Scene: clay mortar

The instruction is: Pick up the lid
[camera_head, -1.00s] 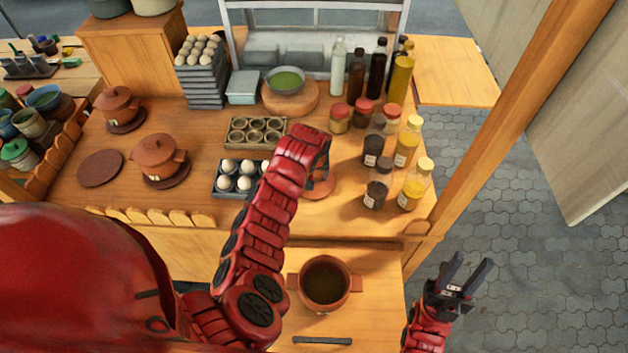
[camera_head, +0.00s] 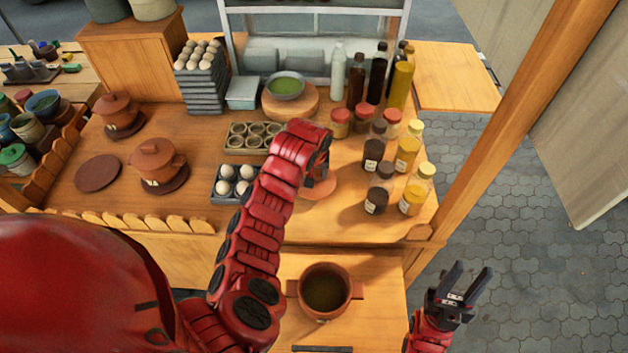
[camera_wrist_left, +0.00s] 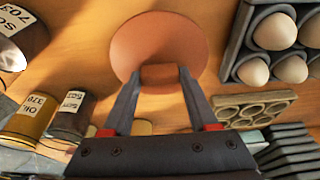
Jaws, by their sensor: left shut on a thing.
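The lid is a round terracotta disc with a block-shaped handle. It shows at the middle of the counter in the head view (camera_head: 322,188), partly hidden by my left arm. In the left wrist view the lid (camera_wrist_left: 150,38) fills the top centre, with its handle between the two fingers. My left gripper (camera_wrist_left: 158,78) is shut on that handle. I cannot tell whether the lid touches the counter or hangs just above it. My right gripper (camera_head: 467,284) is open and empty, over the paving to the right of the lower table.
An open clay pot (camera_head: 325,289) stands on the lower table. Bottles and jars (camera_head: 375,170) crowd the right of the lid. An egg tray (camera_head: 232,183) and a cup tray (camera_head: 253,137) lie to its left. Two lidded pots (camera_head: 158,161) stand further left.

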